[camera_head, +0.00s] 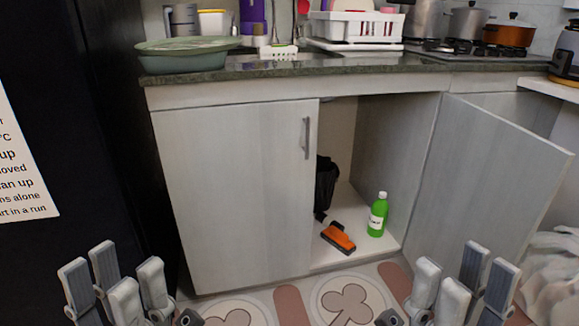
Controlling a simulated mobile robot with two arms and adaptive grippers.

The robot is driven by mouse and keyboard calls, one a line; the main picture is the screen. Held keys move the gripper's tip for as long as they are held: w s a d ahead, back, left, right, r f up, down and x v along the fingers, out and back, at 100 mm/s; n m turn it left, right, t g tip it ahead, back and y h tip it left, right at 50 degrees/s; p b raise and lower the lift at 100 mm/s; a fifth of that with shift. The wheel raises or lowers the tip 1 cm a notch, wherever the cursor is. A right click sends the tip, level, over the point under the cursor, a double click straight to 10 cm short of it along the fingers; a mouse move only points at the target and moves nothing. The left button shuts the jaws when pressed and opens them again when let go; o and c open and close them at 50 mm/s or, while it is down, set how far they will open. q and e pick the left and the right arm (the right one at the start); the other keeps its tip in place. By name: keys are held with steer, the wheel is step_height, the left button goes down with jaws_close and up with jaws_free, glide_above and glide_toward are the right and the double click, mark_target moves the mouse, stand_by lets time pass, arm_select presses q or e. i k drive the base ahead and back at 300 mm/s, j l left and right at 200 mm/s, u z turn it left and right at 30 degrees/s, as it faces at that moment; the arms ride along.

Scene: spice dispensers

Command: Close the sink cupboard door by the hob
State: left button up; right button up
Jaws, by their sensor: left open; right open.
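The sink cupboard door by the hob (485,185) is a pale grey-white panel. It stands wide open, hinged at the right of the opening and swung out toward me on the right. The other cupboard door (235,195), on the left, is shut and has a vertical handle (307,138). My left gripper (118,285) is open and empty at the bottom left, in front of the shut door. My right gripper (465,285) is open and empty at the bottom right, in front of the open door and apart from it, as far as I can tell.
The hob (470,50) is on the counter above right. Pale plastic bags (553,270) lie right of the open door. A dark fridge (70,120) stands at left.

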mark_target(489, 180)
steer(key=l+u, duration=0.2)
steer(key=l, duration=0.45)
steer(key=i+l+u, duration=0.2)
steer(key=l, duration=0.45)
steer(key=k+l+u, duration=0.2)
steer(key=l, duration=0.45)
steer(key=l+u, duration=0.2)
steer(key=l, duration=0.5)
steer(key=k+l+u, duration=0.2)
steer(key=l, duration=0.45)
steer(key=i, duration=0.1)
